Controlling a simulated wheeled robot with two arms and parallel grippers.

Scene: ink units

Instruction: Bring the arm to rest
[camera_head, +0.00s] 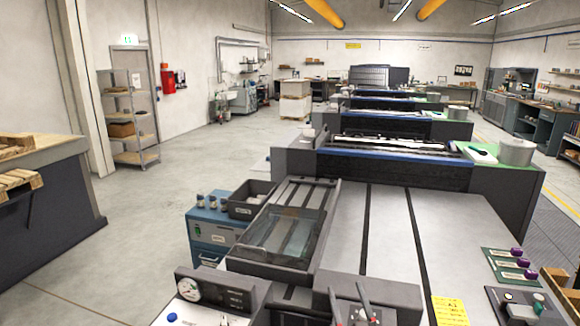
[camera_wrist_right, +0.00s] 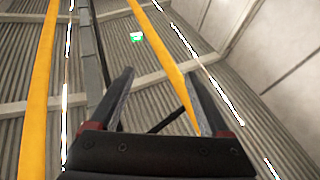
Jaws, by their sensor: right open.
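My right gripper (camera_head: 346,290) shows at the bottom edge of the head view, right of the middle. Its two dark fingers point up and stand apart, in front of the near machine's grey bed as I see it. In the right wrist view the right gripper (camera_wrist_right: 160,75) is open with nothing between its fingers. The rest of my right arm is mostly out of the head view. My left gripper is not in view.
The near machine (camera_head: 385,235) fills the front, with a clear-lidded tray (camera_head: 283,232), a gauge panel (camera_head: 188,289), a yellow label (camera_head: 449,310) and purple knobs (camera_head: 517,252). A blue cabinet (camera_head: 210,229) stands left. Open floor (camera_head: 150,220) lies beyond, beside a shelf (camera_head: 122,115).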

